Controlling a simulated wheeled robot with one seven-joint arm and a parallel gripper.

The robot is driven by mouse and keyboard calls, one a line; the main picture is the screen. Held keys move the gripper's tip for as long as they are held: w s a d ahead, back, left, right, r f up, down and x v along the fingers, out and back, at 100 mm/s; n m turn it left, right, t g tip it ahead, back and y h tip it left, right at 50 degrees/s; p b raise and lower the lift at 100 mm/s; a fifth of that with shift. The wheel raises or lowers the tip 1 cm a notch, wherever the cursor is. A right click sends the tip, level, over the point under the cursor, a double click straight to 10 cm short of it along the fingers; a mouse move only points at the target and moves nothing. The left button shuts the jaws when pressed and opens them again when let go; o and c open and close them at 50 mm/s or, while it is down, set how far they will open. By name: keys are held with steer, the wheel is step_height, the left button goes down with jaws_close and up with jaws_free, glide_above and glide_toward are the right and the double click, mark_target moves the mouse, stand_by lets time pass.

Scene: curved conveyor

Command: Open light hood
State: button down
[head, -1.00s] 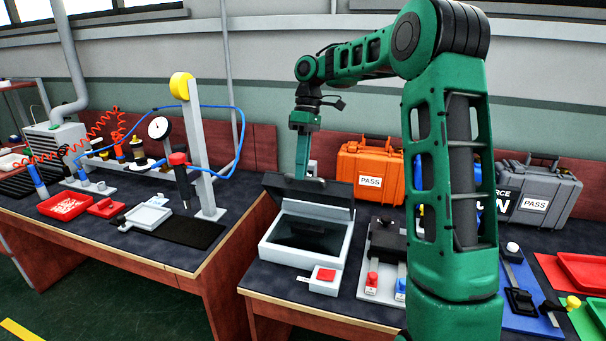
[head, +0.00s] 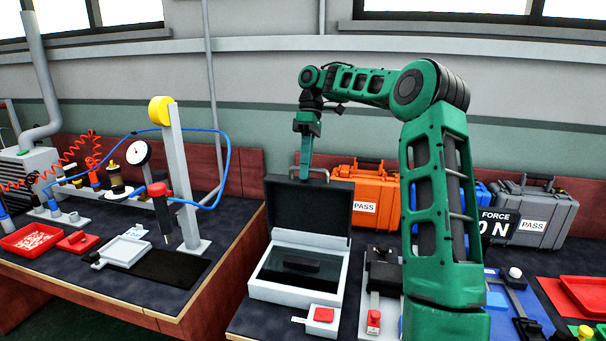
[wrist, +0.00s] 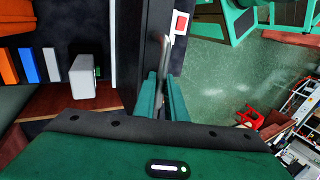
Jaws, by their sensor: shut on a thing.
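The light hood is a white box (head: 258,290) with a dark lid (head: 310,207), standing on the dark bench top. The lid stands raised, close to upright, at the back of the box. The box interior is exposed, with a dark block (head: 295,264) inside. My gripper (head: 304,176) is at the top edge of the lid, pointing down. In the wrist view my gripper's green fingers (wrist: 162,88) are shut on the lid's metal handle (wrist: 169,55). The exact contact is partly hidden in the head view.
An orange case (head: 364,190) stands close behind and right of the lid. A grey case (head: 535,213) is farther right. A small fixture with a red button (head: 323,315) is in front of the box. The left bench (head: 215,262) holds a gauge and tools.

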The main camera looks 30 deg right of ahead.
steer(key=shift+w+d+r+g+y, duration=0.1)
steer(key=shift+w+d+g+y, duration=0.35)
steer(key=shift+w, duration=0.3)
steer(key=shift+w+d+g+y, duration=0.15)
steer(key=shift+w+d+y, duration=0.1)
steer(key=shift+w+d, duration=0.4)
steer(key=shift+w, duration=0.1)
steer(key=c, duration=1.8)
jaws_free()
steer(key=shift+d, duration=0.1)
steer(key=shift+s+r, duration=0.55)
steer(key=shift+s, duration=0.2)
